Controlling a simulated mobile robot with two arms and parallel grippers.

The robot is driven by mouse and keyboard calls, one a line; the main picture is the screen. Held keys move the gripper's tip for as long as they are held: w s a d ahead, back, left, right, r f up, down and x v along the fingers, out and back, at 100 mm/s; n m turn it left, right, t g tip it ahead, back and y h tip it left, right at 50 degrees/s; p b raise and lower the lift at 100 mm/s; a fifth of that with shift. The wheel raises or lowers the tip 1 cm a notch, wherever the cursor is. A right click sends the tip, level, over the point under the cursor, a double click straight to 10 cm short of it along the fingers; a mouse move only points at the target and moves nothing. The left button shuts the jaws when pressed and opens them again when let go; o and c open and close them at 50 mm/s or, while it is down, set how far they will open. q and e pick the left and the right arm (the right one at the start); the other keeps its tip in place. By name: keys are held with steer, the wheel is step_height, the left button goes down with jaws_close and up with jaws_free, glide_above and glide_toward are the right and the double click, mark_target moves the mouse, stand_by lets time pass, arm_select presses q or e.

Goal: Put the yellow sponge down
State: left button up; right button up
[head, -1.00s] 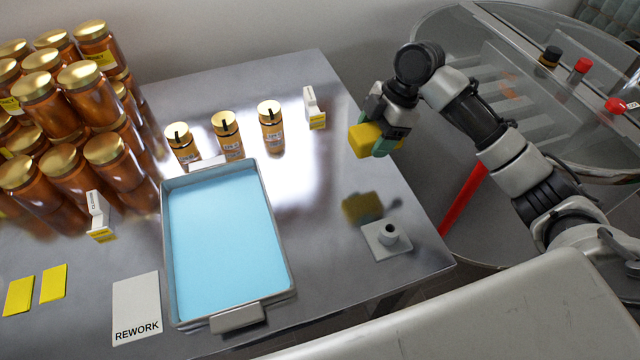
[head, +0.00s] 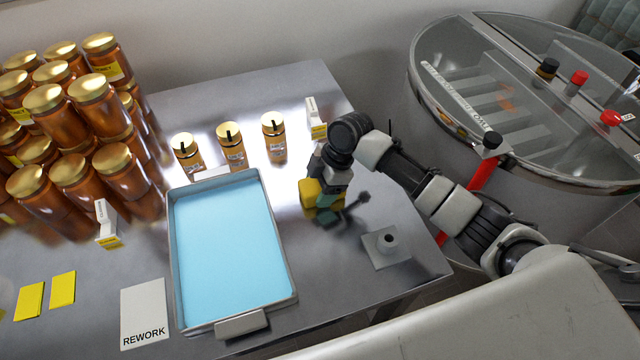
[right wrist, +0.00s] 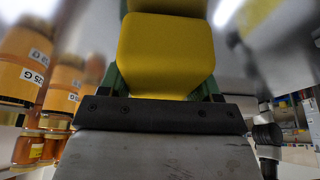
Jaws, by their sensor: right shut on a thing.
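The yellow sponge (head: 309,194) is in my right gripper (head: 326,196), low over the steel table to the right of the blue tray. The right wrist view shows the sponge (right wrist: 166,55) between the green-padded fingers of the gripper (right wrist: 165,88). A yellow patch, seemingly its reflection, shows at the top of that view. I cannot tell whether the sponge touches the table. My left gripper is not in view.
A blue-floored tray (head: 290,283) lies left of the sponge. Several small jars (head: 274,136) stand behind it. A grey block with a peg (head: 386,247) sits near the table's right edge. Stacked amber jars (head: 60,118) fill the left. A REWORK card (head: 145,312) lies left of the tray.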

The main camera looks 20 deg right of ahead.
steer(key=shift+f, duration=0.1)
steer(key=shift+f, duration=0.1)
steer(key=o, duration=0.9)
steer(key=b+v, duration=0.1)
steer(key=v, duration=1.1)
